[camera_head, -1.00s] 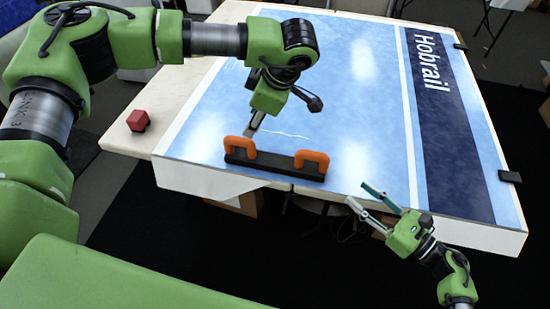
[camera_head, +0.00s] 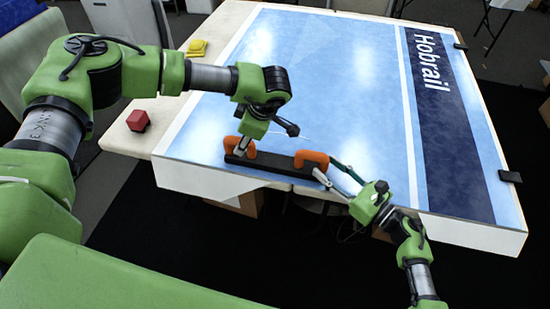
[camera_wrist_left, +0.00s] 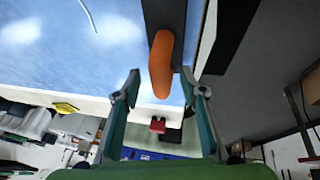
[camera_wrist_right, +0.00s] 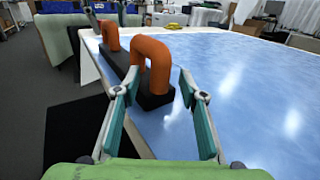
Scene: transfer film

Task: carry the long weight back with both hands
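The long weight (camera_head: 272,165) is a black bar with two orange handles, lying on the blue film near the table's front edge. My left gripper (camera_head: 241,146) is at its left handle (camera_head: 240,147). In the left wrist view the open fingers (camera_wrist_left: 160,88) stand on either side of that handle (camera_wrist_left: 161,62). My right gripper (camera_head: 332,170) is at the right handle (camera_head: 311,158). In the right wrist view its fingers (camera_wrist_right: 158,80) are open, with the right handle (camera_wrist_right: 152,62) between and just ahead of them. Neither gripper visibly squeezes a handle.
The film with the dark "Hobrail" band (camera_head: 440,120) covers most of the table. A red block (camera_head: 138,121) sits on the bare left strip, and a yellow pad (camera_head: 197,48) lies farther back. Black clips (camera_head: 510,176) hold the right edge.

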